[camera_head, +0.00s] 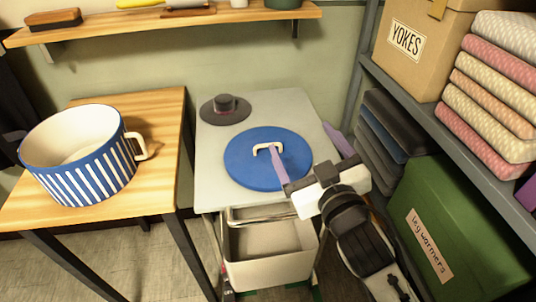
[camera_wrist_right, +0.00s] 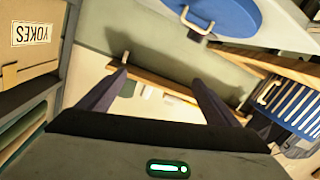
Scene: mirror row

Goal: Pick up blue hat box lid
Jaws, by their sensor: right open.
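The blue hat box lid (camera_head: 245,172) is a round disc with a cream handle (camera_head: 268,148). It lies flat, handle up, on the pale top of a small cart (camera_head: 212,198). My right gripper (camera_head: 299,137) is open over the lid's right side. One purple finger crosses in front of the lid near the handle, and the other is off to the right. In the right wrist view the lid (camera_wrist_right: 232,14) shows at the top, outside the open fingers (camera_wrist_right: 160,72), which hold nothing. My left gripper is not in view.
A blue-and-white striped hat box (camera_head: 85,165), open at the top, stands on a wooden table (camera_head: 160,195) at left. A dark hat (camera_head: 225,107) lies behind the lid. A shelf unit (camera_head: 460,140) with boxes and folded cloths borders the cart's right. A wall shelf (camera_head: 160,22) hangs above.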

